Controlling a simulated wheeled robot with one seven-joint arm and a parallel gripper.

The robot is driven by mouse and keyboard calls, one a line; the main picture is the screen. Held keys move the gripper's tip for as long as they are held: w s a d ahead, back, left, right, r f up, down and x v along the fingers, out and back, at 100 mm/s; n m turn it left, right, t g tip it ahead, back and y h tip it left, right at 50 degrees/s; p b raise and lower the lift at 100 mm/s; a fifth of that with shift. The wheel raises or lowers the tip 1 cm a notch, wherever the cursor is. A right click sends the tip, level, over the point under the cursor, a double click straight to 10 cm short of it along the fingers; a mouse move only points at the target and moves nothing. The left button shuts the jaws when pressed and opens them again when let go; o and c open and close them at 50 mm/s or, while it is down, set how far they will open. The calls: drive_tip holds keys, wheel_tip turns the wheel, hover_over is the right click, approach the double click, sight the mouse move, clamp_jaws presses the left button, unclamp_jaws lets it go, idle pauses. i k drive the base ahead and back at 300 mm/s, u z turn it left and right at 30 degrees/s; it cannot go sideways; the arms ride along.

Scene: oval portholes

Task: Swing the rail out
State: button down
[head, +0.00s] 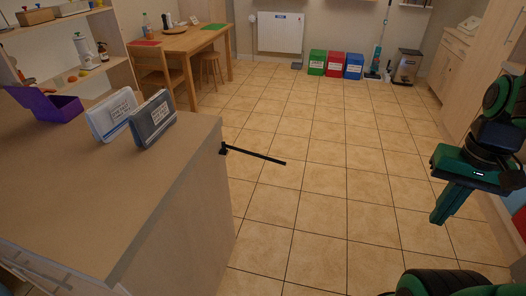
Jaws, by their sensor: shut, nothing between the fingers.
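A thin black rail (256,155) is fixed by a small bracket to the end of the wood-coloured counter, near its far right corner. It sticks out from the counter end to the right, over the floor. My gripper (438,219) is at the right of the head view, green and black, pointing down. Its fingers are together and hold nothing. It is well apart from the rail, with open floor between them in the picture.
The counter (95,225) fills the left, bearing two labelled cases (152,120) and an open purple box (58,106). A table (187,42), stool and several coloured bins (335,64) stand farther back. A cabinet (459,50) is at right. The tiled floor between is clear.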

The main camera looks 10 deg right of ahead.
sight(225, 146)
drive_tip(key=i, duration=0.9)
